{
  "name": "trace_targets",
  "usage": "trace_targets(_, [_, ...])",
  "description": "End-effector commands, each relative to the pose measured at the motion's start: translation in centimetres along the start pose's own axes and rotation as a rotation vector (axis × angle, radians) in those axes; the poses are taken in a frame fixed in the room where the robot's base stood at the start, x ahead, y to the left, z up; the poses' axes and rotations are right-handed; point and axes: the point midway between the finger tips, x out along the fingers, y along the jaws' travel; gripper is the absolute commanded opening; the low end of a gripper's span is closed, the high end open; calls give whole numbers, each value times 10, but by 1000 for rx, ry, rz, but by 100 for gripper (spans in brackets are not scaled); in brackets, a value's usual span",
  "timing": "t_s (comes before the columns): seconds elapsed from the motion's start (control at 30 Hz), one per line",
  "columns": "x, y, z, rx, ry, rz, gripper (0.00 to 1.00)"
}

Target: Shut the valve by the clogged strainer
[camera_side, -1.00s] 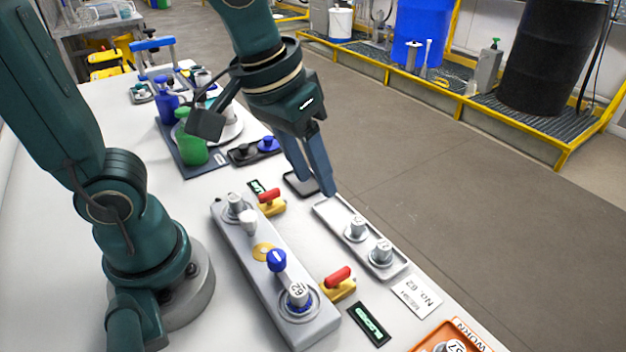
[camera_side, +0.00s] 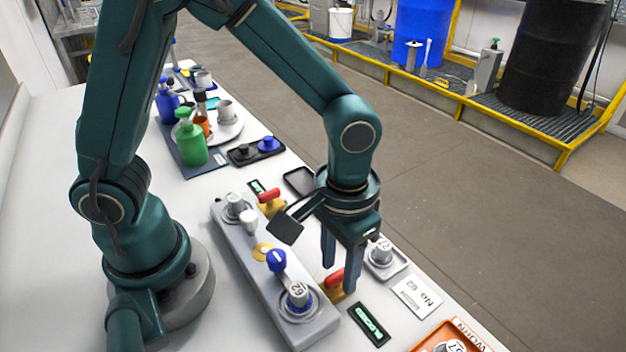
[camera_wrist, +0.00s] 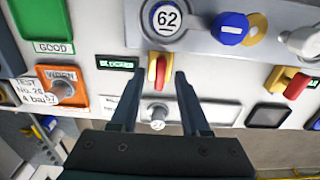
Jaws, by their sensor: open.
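The near valve, with a red handle (camera_side: 335,281) on a yellow body, sits beside the grey manifold (camera_side: 262,280). In the wrist view its red handle (camera_wrist: 160,70) points roughly up and down the picture. My gripper (camera_side: 339,278) is open, pointing down over this valve; in the wrist view (camera_wrist: 159,76) the fingertips lie either side of the handle, with gaps. Contact cannot be told. A black plate with green lettering (camera_side: 369,324) lies beside this valve; its wording is hard to read. A second red-handled valve (camera_side: 269,197) stands at the far end, also in the wrist view (camera_wrist: 296,85).
The manifold carries a grey cap marked 62 (camera_wrist: 166,20) and a blue knob (camera_wrist: 230,29). An orange tray (camera_wrist: 62,90) is nearby. Green and blue bottles stand farther back.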

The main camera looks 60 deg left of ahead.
Motion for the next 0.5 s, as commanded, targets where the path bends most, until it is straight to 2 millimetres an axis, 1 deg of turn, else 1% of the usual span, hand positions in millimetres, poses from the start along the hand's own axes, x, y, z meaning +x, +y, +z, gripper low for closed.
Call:
trace_targets(0.1, [4,0,0,0,0,0,46])
trace_targets(0.3, [4,0,0,0,1,0,46])
trace_targets(0.37, [4,0,0,0,1,0,23])
trace_targets(0.4, [4,0,0,0,1,0,8])
trace_targets(0.43, [4,0,0,0,1,0,0])
trace_targets(0.5, [4,0,0,0,1,0,0])
